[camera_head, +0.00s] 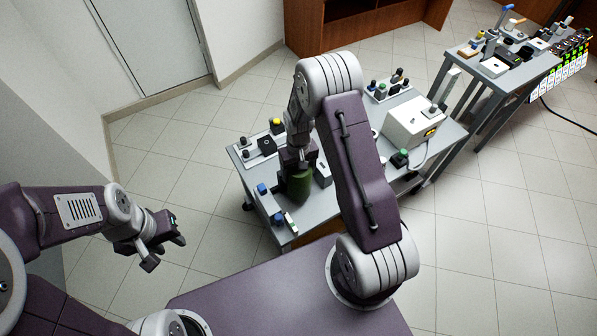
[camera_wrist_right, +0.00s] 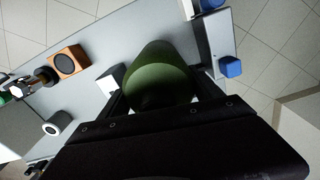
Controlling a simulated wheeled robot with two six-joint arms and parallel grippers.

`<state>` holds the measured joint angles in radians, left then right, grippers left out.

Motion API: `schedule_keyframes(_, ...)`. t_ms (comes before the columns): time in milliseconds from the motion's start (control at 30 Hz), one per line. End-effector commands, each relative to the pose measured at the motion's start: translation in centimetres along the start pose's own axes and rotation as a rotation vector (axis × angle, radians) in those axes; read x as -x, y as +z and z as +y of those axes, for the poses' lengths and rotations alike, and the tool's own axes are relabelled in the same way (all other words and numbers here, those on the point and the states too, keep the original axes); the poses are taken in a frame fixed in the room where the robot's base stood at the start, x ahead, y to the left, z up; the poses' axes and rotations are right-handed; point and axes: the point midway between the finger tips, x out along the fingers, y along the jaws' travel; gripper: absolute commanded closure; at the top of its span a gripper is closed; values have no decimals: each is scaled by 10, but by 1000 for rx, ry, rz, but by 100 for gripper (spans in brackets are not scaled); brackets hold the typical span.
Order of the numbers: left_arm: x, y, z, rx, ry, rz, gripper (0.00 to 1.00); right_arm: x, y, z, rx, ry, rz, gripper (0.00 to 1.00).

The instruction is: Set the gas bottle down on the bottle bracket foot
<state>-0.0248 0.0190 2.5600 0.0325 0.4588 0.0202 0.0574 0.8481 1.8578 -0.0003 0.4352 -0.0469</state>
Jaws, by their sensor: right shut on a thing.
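The gas bottle is a dark green cylinder (camera_head: 297,187), seen below my right gripper (camera_head: 298,160) over the near part of the grey optics table (camera_head: 235,155). In the right wrist view the green bottle (camera_wrist_right: 160,72) sits between the two dark fingers, which are shut on it. Its far end is over the table top; I cannot tell whether it touches. I cannot pick out the bottle bracket foot for sure. My left gripper (camera_head: 166,254) is empty, with its fingers apart, off the table to the left.
Blue-topped parts (camera_head: 262,189) stand left of the bottle at the table edge. A yellow-topped part (camera_head: 276,125) stands behind it. A white box (camera_head: 413,123) stands on the right. In the right wrist view an orange block (camera_wrist_right: 67,62) and a blue knob (camera_wrist_right: 230,67) flank the bottle.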

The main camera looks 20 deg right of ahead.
Motion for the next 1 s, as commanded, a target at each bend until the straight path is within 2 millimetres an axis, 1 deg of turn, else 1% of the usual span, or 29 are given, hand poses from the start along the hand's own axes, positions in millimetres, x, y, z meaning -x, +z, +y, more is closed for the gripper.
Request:
schedule_keyframes(233,-2,0,0,0,0,0,64,-2,-1,0,0,0,2,98)
schedule_keyframes(733,-20,2,0,0,0,0,64,-28,0,0,0,0,1,98)
schedule_keyframes(1000,-20,2,0,0,0,0,64,-29,-1,0,0,0,2,98)
